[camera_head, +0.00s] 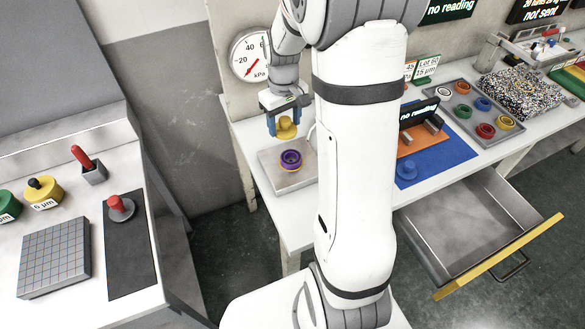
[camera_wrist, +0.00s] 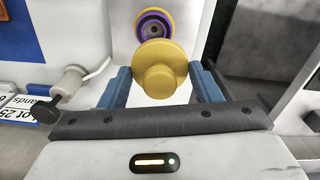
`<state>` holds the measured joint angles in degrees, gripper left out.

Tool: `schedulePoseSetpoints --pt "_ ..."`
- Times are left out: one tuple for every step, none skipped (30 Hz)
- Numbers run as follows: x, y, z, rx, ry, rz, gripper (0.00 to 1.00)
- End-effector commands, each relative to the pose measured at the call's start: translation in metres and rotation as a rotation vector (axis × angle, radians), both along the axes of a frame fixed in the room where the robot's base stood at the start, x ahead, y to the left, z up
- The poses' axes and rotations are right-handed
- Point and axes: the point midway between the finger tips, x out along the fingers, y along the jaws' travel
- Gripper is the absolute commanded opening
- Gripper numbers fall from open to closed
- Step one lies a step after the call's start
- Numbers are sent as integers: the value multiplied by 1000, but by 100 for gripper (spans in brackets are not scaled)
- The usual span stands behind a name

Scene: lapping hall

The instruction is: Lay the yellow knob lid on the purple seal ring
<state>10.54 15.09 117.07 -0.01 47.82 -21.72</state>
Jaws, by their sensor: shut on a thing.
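The yellow knob lid (camera_head: 286,130) is held between the blue fingers of my gripper (camera_head: 284,127), and it also shows in the wrist view (camera_wrist: 160,70). My gripper is shut on it. The purple seal ring (camera_head: 291,158) sits below the lid on a grey metal plate (camera_head: 273,180), with some yellow showing around it. In the wrist view the ring (camera_wrist: 141,22) appears just beyond the lid, partly covered by it. In the head view a gap shows between the lid and the ring, so they look apart.
A dial gauge (camera_head: 251,56) stands behind my gripper. To the right are a blue mat (camera_head: 440,160) with a blue knobbed part (camera_head: 406,169) and a tray (camera_head: 466,82) of coloured parts. An open drawer (camera_head: 470,215) juts out at the front right.

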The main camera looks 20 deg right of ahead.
Motion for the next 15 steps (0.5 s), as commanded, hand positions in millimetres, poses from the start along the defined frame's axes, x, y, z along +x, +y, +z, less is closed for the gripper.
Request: schedulePoseSetpoints --pt "-3 -5 -3 -1 -5 7 26" --pt "-5 -7 -1 0 -4 12 26" --pt "-7 -9 1 0 -3 19 26" --pt "-8 -10 1 -1 -2 23 26" --pt "-9 -11 0 0 0 25 26" --pt "-10 -11 -4 1 2 27 26" --pt "-10 -12 -9 1 4 28 26" --pt "-11 -12 -14 1 4 29 26" --pt "-11 -12 -22 2 6 29 26" --pt "-10 -12 -27 1 5 29 26" --pt "-10 -12 -33 1 5 29 26" --pt "-10 -12 -40 1 5 28 26" --pt "-11 -12 -44 1 4 28 26" --pt "-10 -12 -48 0 3 28 26" --pt "-10 -12 -52 1 3 28 26"
